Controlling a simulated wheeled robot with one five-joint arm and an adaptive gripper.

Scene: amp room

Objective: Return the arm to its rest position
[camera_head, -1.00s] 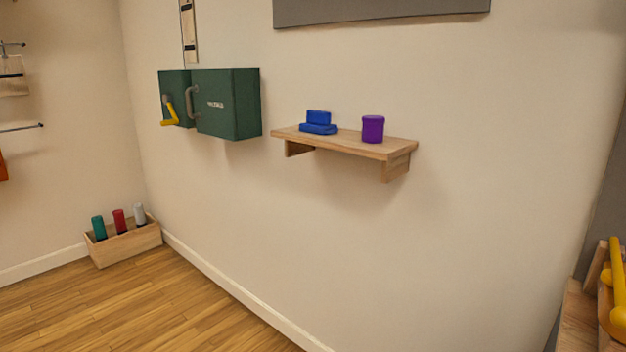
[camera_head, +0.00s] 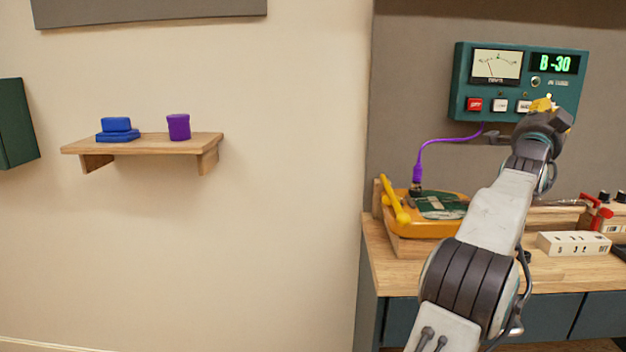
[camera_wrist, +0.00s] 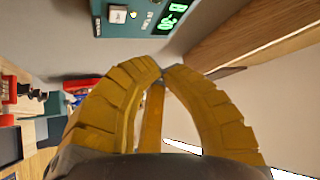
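My arm reaches up and to the right in the head view. My gripper (camera_head: 543,104) is at its far end, in front of the lower part of a green meter box; only a little of its yellow fingers shows. In the wrist view the two curved yellow fingers of my gripper (camera_wrist: 163,69) meet at their tips. I see nothing held between the tips. An orange-yellow strip shows in the gap behind them; I cannot tell what it is.
The green meter box (camera_head: 463,80) reads B-30. Below is a wooden bench (camera_head: 400,270) with an orange board holder (camera_head: 430,229), a purple cable (camera_head: 436,142) and a white block (camera_head: 573,244). A shelf (camera_head: 150,147) at left bears blue blocks and a purple cylinder. The wall between is clear.

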